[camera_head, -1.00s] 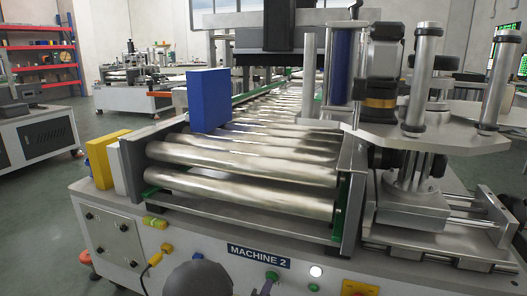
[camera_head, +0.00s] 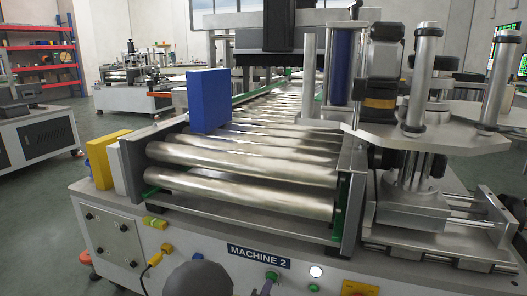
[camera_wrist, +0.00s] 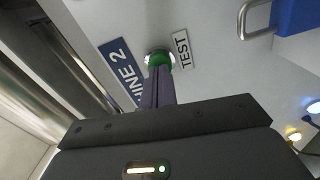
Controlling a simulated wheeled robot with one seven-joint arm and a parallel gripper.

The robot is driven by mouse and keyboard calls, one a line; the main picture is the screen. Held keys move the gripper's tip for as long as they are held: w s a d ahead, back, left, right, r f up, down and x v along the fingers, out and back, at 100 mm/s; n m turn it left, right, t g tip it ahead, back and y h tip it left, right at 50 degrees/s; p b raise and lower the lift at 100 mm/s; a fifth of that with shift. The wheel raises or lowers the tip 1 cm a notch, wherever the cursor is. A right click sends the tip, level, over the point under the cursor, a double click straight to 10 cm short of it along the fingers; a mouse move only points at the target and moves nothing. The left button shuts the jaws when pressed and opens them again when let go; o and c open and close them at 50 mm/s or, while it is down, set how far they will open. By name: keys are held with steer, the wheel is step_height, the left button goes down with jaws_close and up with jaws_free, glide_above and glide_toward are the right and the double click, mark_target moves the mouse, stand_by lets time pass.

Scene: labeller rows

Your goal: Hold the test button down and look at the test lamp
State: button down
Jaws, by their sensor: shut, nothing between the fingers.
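The green test button (camera_wrist: 158,58) sits on the white panel beside the TEST label (camera_wrist: 181,48) in the wrist view. My gripper (camera_wrist: 157,72) is shut and empty, and its fingertips overlap the button's near edge. I cannot tell whether they touch it or how far it is pressed. No label on this lamp can be read.
Steel rollers (camera_head: 240,190) lie above the panel, with a blue box (camera_head: 208,99) standing on them. A yellow plug with a cable (camera_head: 155,259) is at the panel's left. A metal handle (camera_wrist: 254,17) and a blue part (camera_wrist: 297,15) show in the wrist view.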

steer(key=shift+w+d+p, duration=0.2)
steer(key=shift+w+p, duration=0.1)
steer(key=shift+w, duration=0.2)
stand_by(2.0)
steer(key=shift+s, duration=0.15)
steer(key=p+v, duration=0.1)
steer(key=v, duration=0.3)
steer(key=shift+s+a, duration=0.15)
steer(key=shift+s, duration=0.2)
stand_by(0.4)
